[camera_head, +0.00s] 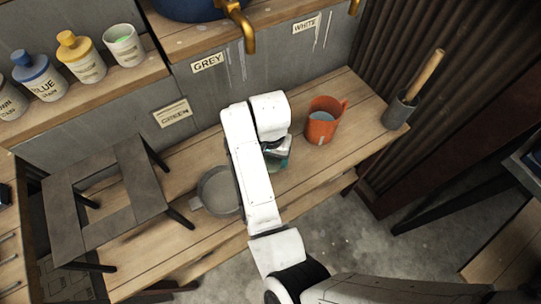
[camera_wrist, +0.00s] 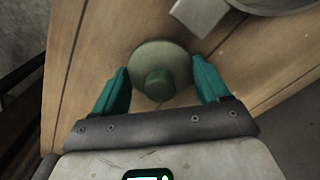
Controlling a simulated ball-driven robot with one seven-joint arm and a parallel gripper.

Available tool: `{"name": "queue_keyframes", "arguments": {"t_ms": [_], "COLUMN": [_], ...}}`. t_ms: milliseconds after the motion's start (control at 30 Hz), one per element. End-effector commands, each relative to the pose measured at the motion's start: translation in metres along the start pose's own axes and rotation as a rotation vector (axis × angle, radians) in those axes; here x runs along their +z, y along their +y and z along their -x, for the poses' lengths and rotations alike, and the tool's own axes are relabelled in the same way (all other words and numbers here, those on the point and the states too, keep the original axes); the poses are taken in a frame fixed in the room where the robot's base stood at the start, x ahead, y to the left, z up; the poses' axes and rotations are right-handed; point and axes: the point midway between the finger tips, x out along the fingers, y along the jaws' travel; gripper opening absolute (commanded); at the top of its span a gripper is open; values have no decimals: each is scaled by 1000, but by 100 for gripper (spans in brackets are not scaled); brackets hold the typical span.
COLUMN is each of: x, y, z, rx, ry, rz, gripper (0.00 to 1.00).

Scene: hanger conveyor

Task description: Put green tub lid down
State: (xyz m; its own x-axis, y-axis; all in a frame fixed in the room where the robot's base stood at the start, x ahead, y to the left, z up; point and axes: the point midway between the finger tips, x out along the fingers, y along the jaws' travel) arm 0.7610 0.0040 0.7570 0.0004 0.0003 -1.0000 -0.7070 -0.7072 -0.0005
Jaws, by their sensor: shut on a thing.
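The green tub lid (camera_wrist: 160,56) is a round, dull green disc with a darker green knob (camera_wrist: 158,85) facing the wrist camera. My gripper (camera_wrist: 161,76) has its two teal fingers on opposite sides of the lid and is shut on it. In the head view my gripper (camera_head: 278,158) is over the wooden bench (camera_head: 345,92), between the grey pan and the orange jug. My arm hides most of the lid there. I cannot tell whether the lid touches the bench.
A grey pan (camera_head: 219,191) lies left of my gripper, and its handle shows close to the lid in the wrist view (camera_wrist: 199,14). An orange jug (camera_head: 322,120) stands to the right. A dark stool (camera_head: 101,200) stands at the left. A grey holder (camera_head: 399,111) is at the bench's right end.

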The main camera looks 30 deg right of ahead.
Motion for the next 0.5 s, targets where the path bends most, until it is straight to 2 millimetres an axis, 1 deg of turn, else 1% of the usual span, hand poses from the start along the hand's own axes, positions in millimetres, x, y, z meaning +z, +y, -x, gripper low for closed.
{"name": "queue_keyframes", "arguments": {"t_ms": [33,67,100,300,333,500], "x": [0,0,0,0,0,0], "y": [0,0,0,0,0,0], "z": [-2,-2,-2,-2,-2,-2], "rx": [1,1,0,0,0,0], "ry": [0,0,0,0,0,0], "rz": [0,0,0,0,0,0], "gripper": [46,76,80,99,100,100]}}
